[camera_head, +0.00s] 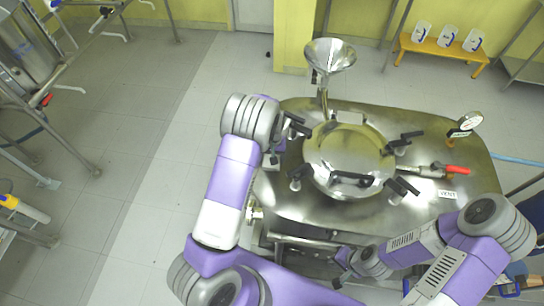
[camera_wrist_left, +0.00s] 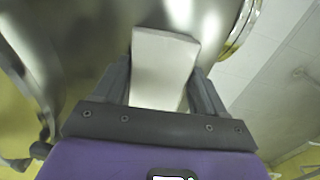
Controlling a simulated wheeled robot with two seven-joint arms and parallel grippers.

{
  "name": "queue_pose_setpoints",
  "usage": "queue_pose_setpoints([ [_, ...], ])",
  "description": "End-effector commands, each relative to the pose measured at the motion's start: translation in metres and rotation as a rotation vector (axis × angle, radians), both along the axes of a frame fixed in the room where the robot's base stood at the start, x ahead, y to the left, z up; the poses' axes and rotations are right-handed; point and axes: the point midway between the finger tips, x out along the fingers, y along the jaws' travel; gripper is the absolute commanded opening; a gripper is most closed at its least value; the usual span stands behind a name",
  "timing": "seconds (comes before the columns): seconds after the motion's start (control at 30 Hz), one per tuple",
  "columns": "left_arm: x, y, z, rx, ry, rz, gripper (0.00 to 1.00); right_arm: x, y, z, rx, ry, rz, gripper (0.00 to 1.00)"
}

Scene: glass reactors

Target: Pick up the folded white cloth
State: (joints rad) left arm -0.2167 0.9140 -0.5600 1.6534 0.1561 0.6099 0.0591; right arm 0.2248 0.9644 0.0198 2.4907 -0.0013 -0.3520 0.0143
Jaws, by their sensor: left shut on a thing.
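The folded white cloth (camera_wrist_left: 164,62) is in the left wrist view, a pale block between the two dark fingers. My left gripper (camera_wrist_left: 163,85) is shut on it, and its far end sticks out past the fingers. In the head view my left arm reaches up to the left edge of the steel reactor (camera_head: 300,205); the gripper and cloth are hidden there under the wrist. My right gripper (camera_head: 341,269) is by the reactor's lower front edge, with its dark fingertips apart and nothing seen between them.
The reactor top carries a round lid (camera_head: 345,150) with black clamps, a funnel (camera_head: 330,55), a gauge (camera_head: 469,122) and a red-handled valve (camera_head: 455,170). A yellow bench (camera_head: 440,50) with white containers stands at the back right.

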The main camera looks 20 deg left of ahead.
Motion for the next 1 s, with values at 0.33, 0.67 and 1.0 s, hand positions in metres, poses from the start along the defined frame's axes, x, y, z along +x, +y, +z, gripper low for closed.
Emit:
queue_pose_setpoints([
  [0.33, 0.002, 0.000, 0.037, 0.000, -0.006, -0.001, 0.42, 0.000, 0.000, 0.004, 0.000, 0.000, 0.000, 0.00],
  [0.67, 0.001, 0.000, 0.093, 0.001, -0.002, 0.000, 0.42, 0.000, 0.000, 0.009, 0.000, 0.000, 0.000, 0.00],
  [1.0, 0.000, 0.000, 0.100, 0.002, 0.001, 0.001, 0.42, 0.000, 0.000, 0.010, 0.000, 0.000, 0.000, 0.00],
])
